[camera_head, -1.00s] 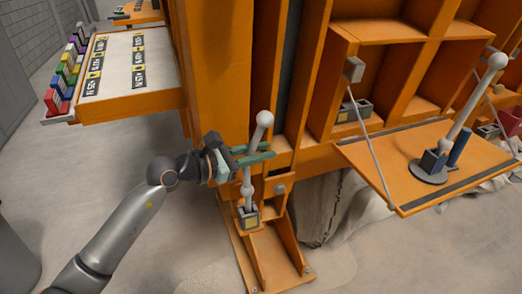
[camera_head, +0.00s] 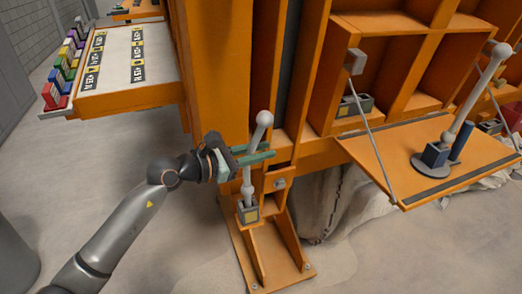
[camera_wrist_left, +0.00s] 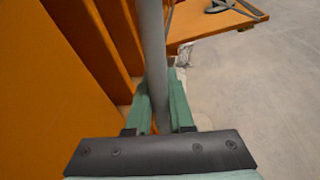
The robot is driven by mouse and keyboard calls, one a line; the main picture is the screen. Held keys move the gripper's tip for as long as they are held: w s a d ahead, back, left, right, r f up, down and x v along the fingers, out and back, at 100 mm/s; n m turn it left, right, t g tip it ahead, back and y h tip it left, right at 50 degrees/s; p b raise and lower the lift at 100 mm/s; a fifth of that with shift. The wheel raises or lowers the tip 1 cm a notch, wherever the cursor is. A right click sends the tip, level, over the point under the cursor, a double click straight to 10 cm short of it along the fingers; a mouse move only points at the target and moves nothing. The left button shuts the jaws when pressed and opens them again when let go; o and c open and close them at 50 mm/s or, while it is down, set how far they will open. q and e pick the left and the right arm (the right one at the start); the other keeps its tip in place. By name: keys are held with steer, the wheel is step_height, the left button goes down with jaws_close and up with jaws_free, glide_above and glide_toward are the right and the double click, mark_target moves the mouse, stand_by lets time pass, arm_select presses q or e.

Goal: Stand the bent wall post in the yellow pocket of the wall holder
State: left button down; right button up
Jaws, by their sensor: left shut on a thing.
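The bent wall post (camera_head: 257,133) is pale grey with a ball on top, and its upper part leans right. My left gripper (camera_head: 256,156) is shut on it with green fingers, around its middle. In the left wrist view the post (camera_wrist_left: 152,45) runs between the fingers (camera_wrist_left: 161,100). Below the gripper, the post goes down to the wall holder (camera_head: 241,214), a small grey box with a yellow face low on the orange frame. The lower end looks to be at or inside its pocket; the depth is hidden. My right gripper is not in view.
A fold-down orange shelf (camera_head: 390,165) at right carries another post (camera_head: 470,100) in a dark holder. Another grey box with a yellow face (camera_head: 355,105) sits in the cabinet. A white tray (camera_head: 120,60) with coloured blocks is at left. An orange foot bracket (camera_head: 265,255) stands below.

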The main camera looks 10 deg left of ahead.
arm_select(q)
steer(key=shift+f+b, duration=1.2)
steer(key=shift+f, duration=0.35)
steer(key=shift+c, duration=1.2)
jaws_free()
